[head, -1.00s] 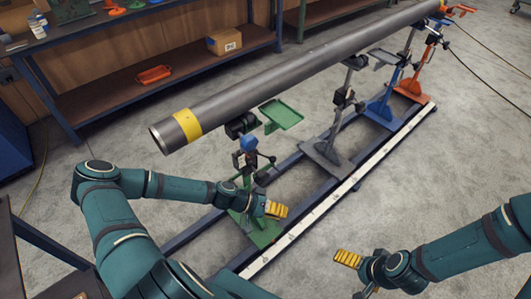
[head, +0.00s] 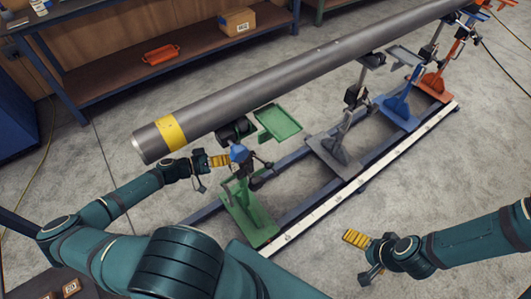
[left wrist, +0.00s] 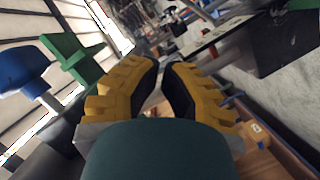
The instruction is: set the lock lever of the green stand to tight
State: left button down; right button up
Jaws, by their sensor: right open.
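The green stand (head: 250,212) stands at the near end of the rail, below the pipe's yellow-banded end. A blue knob-like part (head: 239,153) is near its top; it also shows at the left edge of the left wrist view (left wrist: 22,70). Dark handles (head: 262,176) stick out below it; I cannot tell which is the lock lever or its setting. My left gripper (head: 219,160) is just left of the blue part; contact is unclear. Its yellow fingers (left wrist: 160,85) show a narrow gap with nothing held in it. My right gripper (head: 356,239) is open and empty, well right of the stand.
The grey pipe (head: 290,85) runs above my left gripper. A green tray (head: 278,122) is beside the stand's top. Grey (head: 335,152), blue (head: 398,112) and orange (head: 436,85) stands follow along the rail (head: 330,205). Floor around my right gripper is clear.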

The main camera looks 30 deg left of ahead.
pick_arm(q)
send_over(260, 160)
jog(key=s+d, duration=0.2)
jog(key=s, duration=0.1)
jog(key=shift+f, duration=2.1)
jog(key=shift+w, duration=0.1)
pick_arm(e)
jog(key=shift+s, duration=0.15)
pick_arm(q)
jog(key=shift+f, duration=0.1)
pick_arm(e)
jog(key=shift+f, duration=0.1)
